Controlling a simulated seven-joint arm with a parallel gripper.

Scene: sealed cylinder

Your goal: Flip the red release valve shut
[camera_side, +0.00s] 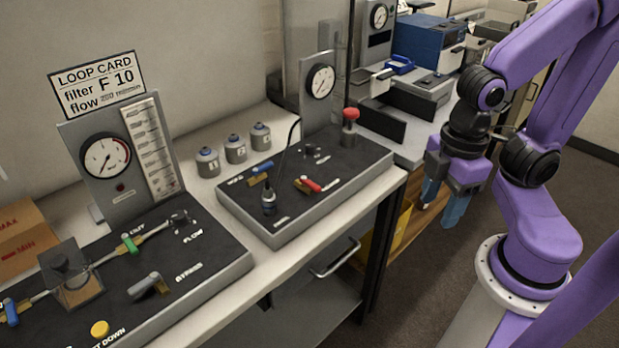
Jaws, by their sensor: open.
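The red release valve handle (309,184) sits on the dark top of the right-hand panel (345,165), over a yellow-brass body. It lies at a slant, its red end pointing to the lower right. My gripper (440,208) hangs to the right of the panel, past the bench edge, with its blue fingers pointing down. It is open and empty, well apart from the valve. The small lettering by the valve is too small to read.
The same panel carries a blue-handled valve (262,167), a red knob on a post (350,118), a gauge (320,82) and a small bottle-like fitting (268,198). Several grey canisters (235,148) stand behind it. A second panel (200,255) is at left.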

